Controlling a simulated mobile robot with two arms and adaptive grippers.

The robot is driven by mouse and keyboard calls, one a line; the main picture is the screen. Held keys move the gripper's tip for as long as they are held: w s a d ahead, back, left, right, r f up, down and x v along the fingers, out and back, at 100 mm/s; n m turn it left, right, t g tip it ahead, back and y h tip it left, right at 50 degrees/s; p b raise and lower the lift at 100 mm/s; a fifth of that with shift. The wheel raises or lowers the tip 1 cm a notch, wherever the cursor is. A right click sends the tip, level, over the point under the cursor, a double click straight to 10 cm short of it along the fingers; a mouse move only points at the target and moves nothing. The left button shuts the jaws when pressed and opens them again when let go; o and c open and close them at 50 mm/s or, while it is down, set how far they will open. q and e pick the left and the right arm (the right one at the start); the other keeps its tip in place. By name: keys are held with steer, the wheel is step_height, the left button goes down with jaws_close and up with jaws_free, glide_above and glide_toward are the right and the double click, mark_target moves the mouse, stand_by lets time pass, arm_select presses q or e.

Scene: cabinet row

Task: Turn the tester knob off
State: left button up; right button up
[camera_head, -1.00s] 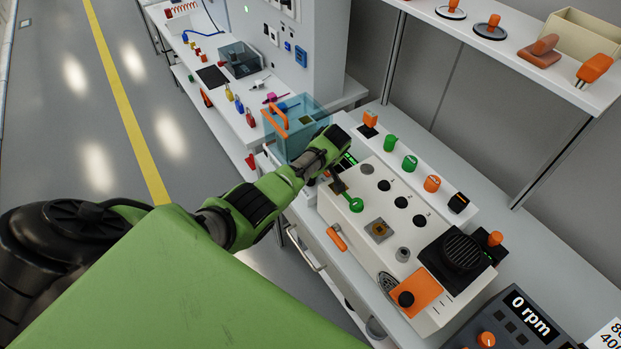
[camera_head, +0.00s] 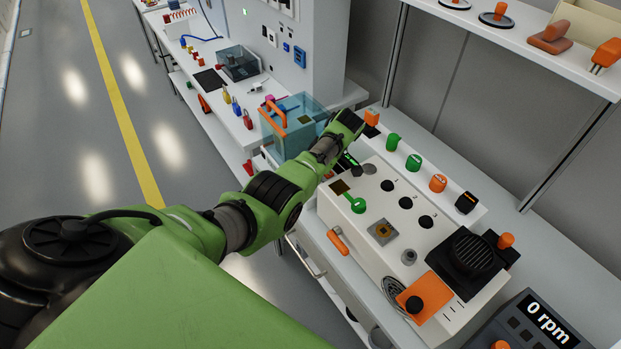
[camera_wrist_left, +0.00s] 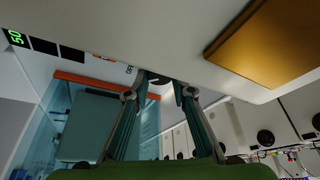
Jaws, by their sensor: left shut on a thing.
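The tester (camera_head: 330,205) is a white box on the bench in the head view, with a sloping panel of black buttons and a green-lit display (camera_head: 347,161). My left gripper (camera_wrist_left: 163,84) reaches the tester's far left end, and my wrist covers that spot in the head view. In the left wrist view its two fingers are closed around a small dark knob (camera_wrist_left: 158,78) at the edge of the white housing. The knob is mostly hidden between the fingertips, so its pointing direction cannot be told. A green display (camera_wrist_left: 17,38) lies at upper left. My right gripper is not in view.
A blue transparent bin (camera_head: 290,125) with an orange handle stands close beside my left wrist. Green and orange knobs (camera_head: 413,162) line the ledge behind the tester. An orange handle (camera_head: 338,242) sticks out in front. The floor at left is clear.

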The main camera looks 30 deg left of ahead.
arm_select(q)
steer(key=o, duration=1.1)
steer(key=v, duration=1.2)
